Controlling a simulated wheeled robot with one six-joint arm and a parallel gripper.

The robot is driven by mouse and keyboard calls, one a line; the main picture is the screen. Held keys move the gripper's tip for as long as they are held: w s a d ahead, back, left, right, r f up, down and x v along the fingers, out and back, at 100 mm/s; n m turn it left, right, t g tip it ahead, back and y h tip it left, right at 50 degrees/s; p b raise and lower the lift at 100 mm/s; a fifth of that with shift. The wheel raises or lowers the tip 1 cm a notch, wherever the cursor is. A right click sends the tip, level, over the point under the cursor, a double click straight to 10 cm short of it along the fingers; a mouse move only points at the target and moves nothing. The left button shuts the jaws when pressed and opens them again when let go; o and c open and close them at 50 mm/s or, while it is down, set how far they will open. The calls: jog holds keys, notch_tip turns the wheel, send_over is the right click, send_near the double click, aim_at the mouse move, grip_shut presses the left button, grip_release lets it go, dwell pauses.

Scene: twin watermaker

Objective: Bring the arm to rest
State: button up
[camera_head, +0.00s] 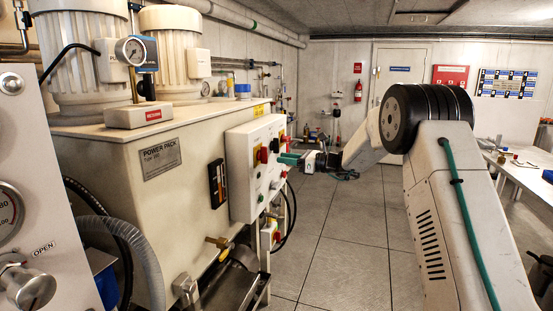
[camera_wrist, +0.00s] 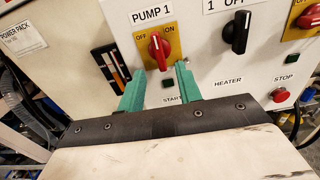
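My gripper (camera_wrist: 160,82) has two green fingers held apart with nothing between them. They point at the white control panel (camera_wrist: 205,65), just below the red PUMP 1 knob (camera_wrist: 159,46) on its yellow plate. The knob stands roughly upright between the OFF and ON marks; I cannot tell its exact setting. Whether the fingertips touch the panel is unclear. In the head view my gripper (camera_head: 290,159) is at the right side of the panel (camera_head: 240,180), with my arm reaching out from the right.
The power pack cabinet (camera_head: 150,200) carries the panel. A black knob (camera_wrist: 237,32) and a red stop button (camera_wrist: 281,94) sit right of PUMP 1. A table (camera_head: 525,175) stands at the right. Open tiled floor (camera_head: 345,240) lies between the cabinet and my arm.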

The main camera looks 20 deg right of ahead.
jog(key=shift+s+d, duration=0.3)
jog(key=shift+d, duration=0.1)
jog(key=s+a+f+n+g+h, duration=0.1)
jog(key=s+a+f+n+g, duration=0.15)
jog(key=s, duration=0.35)
jog(key=s+a+f+n+g+h, duration=0.1)
jog(key=s+f+n+g, duration=0.15)
jog(key=s+n, duration=0.2)
jog(key=s+a+f+n+g+h, duration=0.1)
jog(key=s+a+f+n+g, duration=0.15)
jog(key=s, duration=0.35)
jog(key=s+d+r+n+h, duration=0.1)
jog(key=s+n+h, duration=0.3)
jog(key=s, duration=0.9)
jog(key=s+r+n+g+h, duration=0.1)
jog(key=s+n, duration=0.5)
jog(key=s, duration=0.8)
jog(key=s+d+r+n+h, duration=0.1)
jog(key=s+r+n+h, duration=0.2)
jog(key=s, duration=1.1)
jog(key=n+h, duration=0.3)
jog(key=shift+d+r+g+h, duration=0.3)
jog(key=shift+d+g, duration=0.05)
